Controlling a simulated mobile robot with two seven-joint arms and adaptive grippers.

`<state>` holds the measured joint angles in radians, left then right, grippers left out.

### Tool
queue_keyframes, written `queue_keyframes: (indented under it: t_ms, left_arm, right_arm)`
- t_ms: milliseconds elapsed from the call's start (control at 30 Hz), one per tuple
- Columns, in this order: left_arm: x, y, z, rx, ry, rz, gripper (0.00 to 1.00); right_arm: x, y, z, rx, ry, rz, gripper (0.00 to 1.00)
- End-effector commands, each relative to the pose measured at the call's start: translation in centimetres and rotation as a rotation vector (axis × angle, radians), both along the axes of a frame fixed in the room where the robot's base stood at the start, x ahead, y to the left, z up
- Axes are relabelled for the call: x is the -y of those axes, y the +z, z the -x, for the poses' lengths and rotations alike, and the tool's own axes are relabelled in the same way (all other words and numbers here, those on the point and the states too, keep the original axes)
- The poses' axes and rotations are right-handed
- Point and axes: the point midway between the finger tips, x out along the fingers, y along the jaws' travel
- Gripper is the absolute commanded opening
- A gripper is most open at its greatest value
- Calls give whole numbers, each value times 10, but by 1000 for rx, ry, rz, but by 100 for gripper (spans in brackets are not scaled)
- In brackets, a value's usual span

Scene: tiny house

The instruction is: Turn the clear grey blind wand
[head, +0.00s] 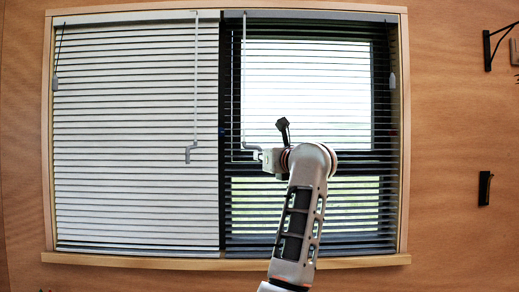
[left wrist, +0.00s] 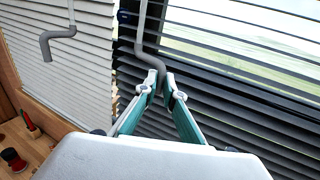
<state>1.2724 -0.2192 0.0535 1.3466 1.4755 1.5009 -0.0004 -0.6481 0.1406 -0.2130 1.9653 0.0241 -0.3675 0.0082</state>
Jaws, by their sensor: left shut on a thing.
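The grey blind wand (head: 243,85) hangs in front of the dark blind on the right half of the window. Its lower end bends like a crank. It also shows in the left wrist view (left wrist: 141,28), with its bent end reaching between my fingertips. My left gripper (head: 259,156) is at the wand's lower end, shut on its crank; the fingers show in the left wrist view (left wrist: 161,76). Part of the handle is hidden by the fingers. My right gripper is not in view.
A second cranked wand (head: 195,90) hangs left before the white, closed-looking blind (head: 120,150). The dark blind (head: 340,215) has open slats. Pull cords with tassels (head: 392,81) hang at both sides. A wooden sill (head: 150,262) runs below. Small objects (left wrist: 14,160) stand lower left.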

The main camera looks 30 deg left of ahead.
Motion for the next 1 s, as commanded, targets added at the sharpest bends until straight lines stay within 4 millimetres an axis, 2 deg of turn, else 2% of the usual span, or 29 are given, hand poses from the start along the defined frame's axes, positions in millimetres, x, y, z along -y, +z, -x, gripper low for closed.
queue_keyframes:
  t_ms: [67, 300, 1000]
  left_arm:
    - [1, 3, -4, -3, 44, -3, 0]
    - [-1, 2, -9, 0, 148, 0, 0]
    - [-3, 0, -13, 2, 218, 2, 0]
  right_arm:
    - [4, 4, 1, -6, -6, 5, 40]
    - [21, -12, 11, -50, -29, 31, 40]
    - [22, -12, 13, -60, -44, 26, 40]
